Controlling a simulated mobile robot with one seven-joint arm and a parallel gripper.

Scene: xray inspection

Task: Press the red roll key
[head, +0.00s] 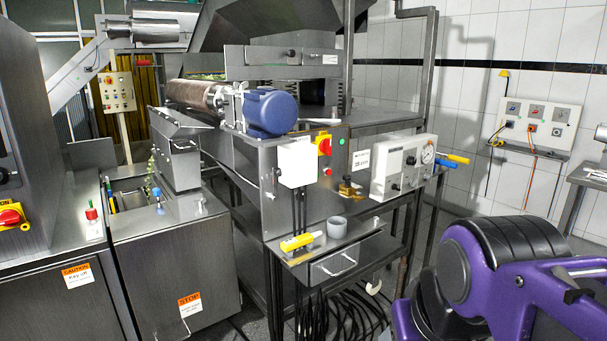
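Several red controls show, and I cannot tell from any label which is the red roll key. A small red button (327,171) is on the steel panel below a red and yellow rotary switch (323,144), right of a white box (297,163). A red-topped part (91,211) stands on the left steel counter. A yellow handheld piece (297,242) lies on the small shelf, its markings too small to read. My purple and black arm fills the lower right corner. My gripper is out of view.
A blue motor (270,111) and a roller (195,95) sit above the panel. A grey cup (337,227) stands on the shelf above a drawer (345,262). A gauge box (402,165) with blue and yellow handles juts out right. Cables hang below.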

